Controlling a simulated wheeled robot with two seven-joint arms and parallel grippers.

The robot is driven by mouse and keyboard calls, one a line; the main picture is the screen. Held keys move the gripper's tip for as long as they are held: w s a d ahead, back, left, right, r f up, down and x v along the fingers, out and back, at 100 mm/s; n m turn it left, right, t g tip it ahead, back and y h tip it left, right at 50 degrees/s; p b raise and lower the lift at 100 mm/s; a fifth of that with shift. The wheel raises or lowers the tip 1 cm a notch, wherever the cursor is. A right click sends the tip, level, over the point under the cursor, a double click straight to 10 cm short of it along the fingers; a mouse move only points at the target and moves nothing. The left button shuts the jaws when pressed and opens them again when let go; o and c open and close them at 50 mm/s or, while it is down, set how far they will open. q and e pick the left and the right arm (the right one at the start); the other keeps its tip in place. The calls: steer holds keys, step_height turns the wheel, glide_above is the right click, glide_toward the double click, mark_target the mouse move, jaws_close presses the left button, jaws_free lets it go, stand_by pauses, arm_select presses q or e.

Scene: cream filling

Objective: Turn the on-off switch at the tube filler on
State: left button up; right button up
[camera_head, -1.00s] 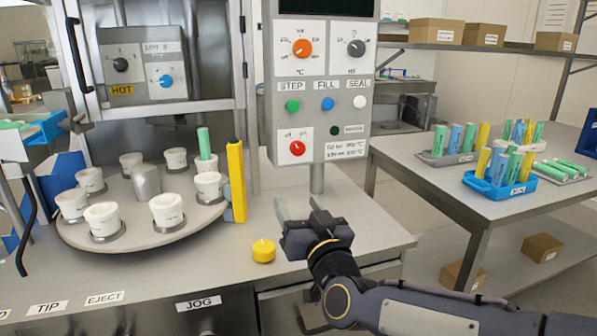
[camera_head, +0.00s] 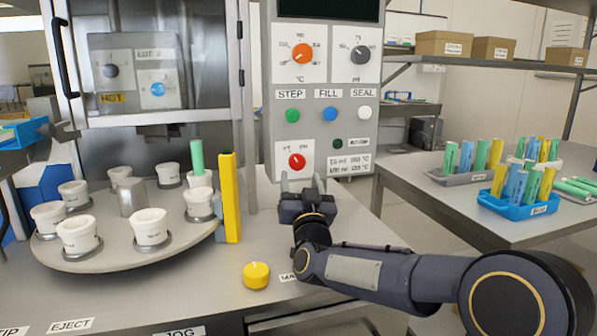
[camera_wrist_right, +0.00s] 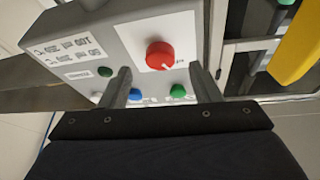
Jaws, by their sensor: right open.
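The on-off switch is a red knob (camera_head: 297,161) on a white plate low on the grey control panel (camera_head: 325,110) of the tube filler. It also shows in the right wrist view as a red knob (camera_wrist_right: 160,55) with a pale pointer mark. My right gripper (camera_head: 301,183) is open and empty, just below the knob in the head view. In the right wrist view its two fingers (camera_wrist_right: 163,88) are apart, with the knob beyond the tips and between them. They do not appear to touch it. My left gripper is not in view.
A yellow knob (camera_head: 256,275) is on the worktop, left of my right arm. A yellow post (camera_head: 230,198) stands beside the turntable (camera_head: 95,258) with white cups. Green, blue and white buttons (camera_head: 330,114) are above the switch. A side table (camera_head: 450,205) at right holds tubes.

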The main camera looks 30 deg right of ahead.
mark_target(298, 165)
steer(key=shift+x, duration=2.2)
steer(key=shift+s+r, duration=0.1)
steer(key=c, duration=1)
